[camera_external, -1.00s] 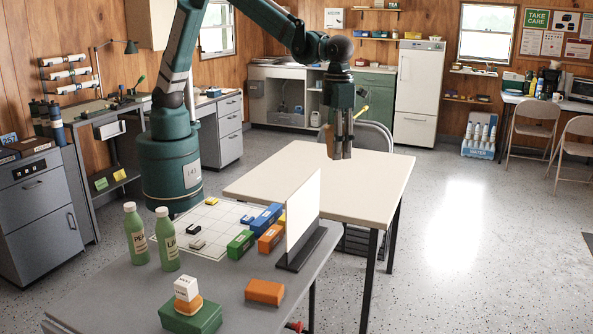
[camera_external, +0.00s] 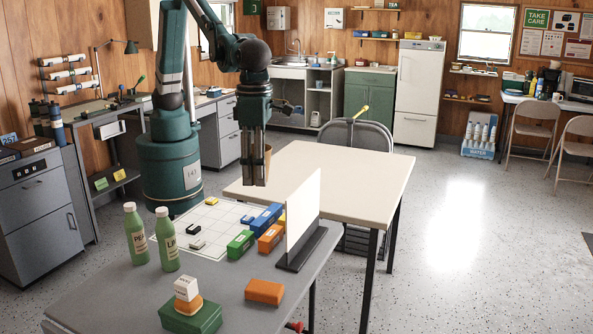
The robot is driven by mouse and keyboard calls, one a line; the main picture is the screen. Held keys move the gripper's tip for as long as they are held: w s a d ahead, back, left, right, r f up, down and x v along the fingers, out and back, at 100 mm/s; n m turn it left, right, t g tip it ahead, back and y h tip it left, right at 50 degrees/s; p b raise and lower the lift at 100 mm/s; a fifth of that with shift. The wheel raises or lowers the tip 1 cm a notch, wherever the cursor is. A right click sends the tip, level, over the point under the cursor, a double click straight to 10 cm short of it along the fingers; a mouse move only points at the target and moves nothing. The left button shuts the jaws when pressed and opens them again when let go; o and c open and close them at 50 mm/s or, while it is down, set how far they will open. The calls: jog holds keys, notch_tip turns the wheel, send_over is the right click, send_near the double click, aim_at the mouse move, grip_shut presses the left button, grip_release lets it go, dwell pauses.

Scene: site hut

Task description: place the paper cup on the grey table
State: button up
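My gripper (camera_external: 254,183) points down above the far edge of the grey table and the near-left corner of the cream table. A brown thing, which looks like the paper cup (camera_external: 267,160), shows as a sliver at the right of the fingers. The fingers hide most of it. It has travelled with my gripper, so the gripper appears shut on it, clear of both tables. The grey table (camera_external: 118,292) is in the foreground.
On the grey table are two green bottles (camera_external: 137,236), a white grid sheet (camera_external: 212,222), coloured boxes (camera_external: 241,244), an upright white panel (camera_external: 302,218), an orange block (camera_external: 264,291) and a green box (camera_external: 191,318) with a stack on top. The cream table (camera_external: 340,180) is bare.

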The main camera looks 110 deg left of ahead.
jog(key=s+d+m, duration=0.4)
jog(key=s+d, duration=1.1)
send_over(192, 273)
jog(key=w+d, duration=0.3)
jog(key=d, duration=0.1)
notch_tip(192, 273, down, 17)
jog(key=shift+w+a+f, duration=0.1)
jog(key=shift+a+f, duration=0.15)
jog(key=shift+f, duration=0.3)
jog(key=shift+f, duration=0.1)
jog(key=shift+f+b, duration=0.5)
jog(key=shift+f, duration=2.5)
jog(key=shift+f, duration=0.15)
jog(key=shift+f, duration=1.75)
jog(key=shift+f+b, duration=0.2)
jog(key=shift+b, duration=0.2)
jog(key=o, duration=0.7)
